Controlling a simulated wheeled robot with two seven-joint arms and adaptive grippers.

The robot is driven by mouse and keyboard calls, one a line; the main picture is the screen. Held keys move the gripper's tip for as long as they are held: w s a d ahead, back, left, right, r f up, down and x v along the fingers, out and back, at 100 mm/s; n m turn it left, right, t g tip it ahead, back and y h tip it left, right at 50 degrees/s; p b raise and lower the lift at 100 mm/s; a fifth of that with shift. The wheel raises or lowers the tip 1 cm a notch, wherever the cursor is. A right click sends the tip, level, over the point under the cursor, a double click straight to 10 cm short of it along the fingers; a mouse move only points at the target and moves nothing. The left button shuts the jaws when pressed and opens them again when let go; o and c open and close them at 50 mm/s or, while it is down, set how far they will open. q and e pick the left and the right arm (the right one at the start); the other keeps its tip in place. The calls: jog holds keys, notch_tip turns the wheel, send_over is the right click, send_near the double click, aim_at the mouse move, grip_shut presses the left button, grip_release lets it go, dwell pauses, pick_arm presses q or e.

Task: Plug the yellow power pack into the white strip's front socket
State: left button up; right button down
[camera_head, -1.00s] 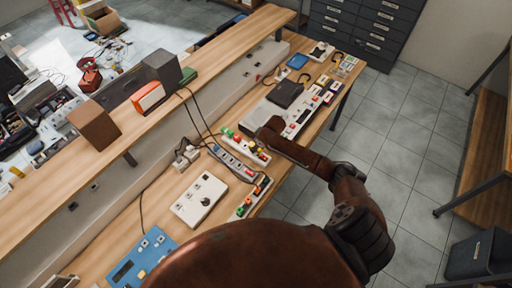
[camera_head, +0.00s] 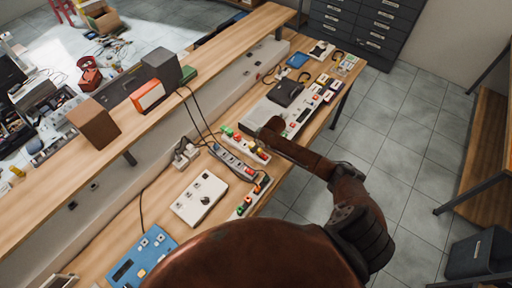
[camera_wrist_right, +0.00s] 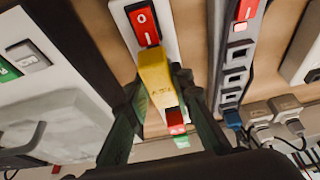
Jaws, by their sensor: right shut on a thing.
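The yellow power pack (camera_wrist_right: 155,78) is between the fingers of my right gripper (camera_wrist_right: 154,106), which is shut on it. In the right wrist view it overlaps the white strip (camera_wrist_right: 173,22), just below that strip's red rocker switch (camera_wrist_right: 145,27). I cannot tell whether it is seated in a socket or only above it; the gripper and pack hide the contact. In the head view the white strip (camera_head: 239,141) lies on the bench with coloured parts along it, beside my right forearm. The right fingertips are not clear there. My left gripper is not in view.
A grey strip (camera_head: 232,163) with a blue plug (camera_wrist_right: 232,119) lies beside the white one. White adapters (camera_head: 186,152) with cables stand at the bench's back. A white control box (camera_head: 198,199) and a blue panel (camera_head: 142,258) lie nearer. A dark box (camera_head: 286,92) is beyond.

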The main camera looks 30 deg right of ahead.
jog(key=shift+f+p, duration=0.2)
jog(key=shift+p, duration=0.5)
dwell(2.6)
jog(key=c, duration=1.6)
grip_release()
jog(key=w+p+v, duration=0.1)
jog(key=p+v, duration=0.6)
jog(key=v, duration=1)
jog(key=shift+w+a+r, duration=0.3)
jog(key=shift+r, duration=0.35)
jog(key=shift+a+f, duration=0.1)
